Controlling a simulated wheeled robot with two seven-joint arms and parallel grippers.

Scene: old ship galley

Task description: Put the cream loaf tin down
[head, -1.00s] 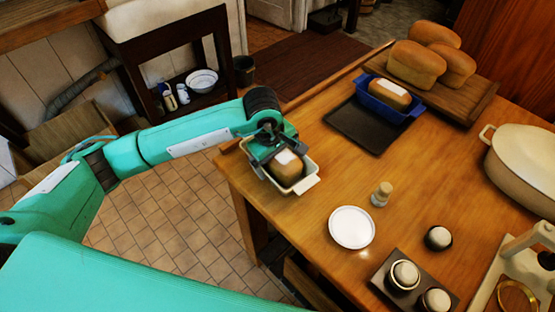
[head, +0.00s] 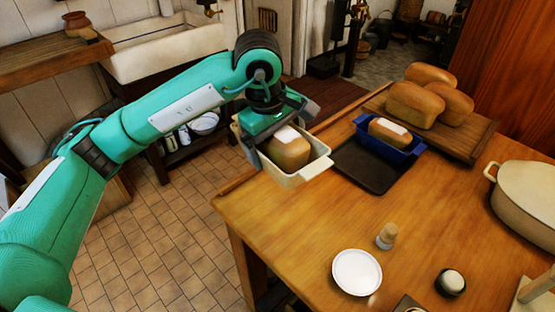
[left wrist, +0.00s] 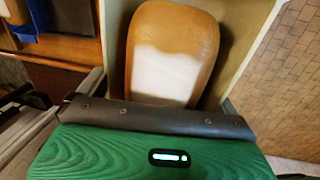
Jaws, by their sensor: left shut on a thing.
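The cream loaf tin (head: 312,170) holds a brown loaf (head: 288,150) with a white patch on top. In the head view it is raised above the table's far left corner. My left gripper (head: 262,135) is shut on the tin's near-left side. In the left wrist view the loaf (left wrist: 172,50) and the tin's pale wall (left wrist: 262,25) fill the upper middle; the fingertips are hidden there. My right gripper is in neither view.
On the wooden table (head: 290,220), a dark mat (head: 365,168) lies beside the tin, with a blue loaf tin (head: 415,150) at its far edge. A board (head: 470,150) holds several loaves. A white plate (head: 357,272), a shaker (head: 386,236) and a large cream pot (head: 525,200) stand nearer.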

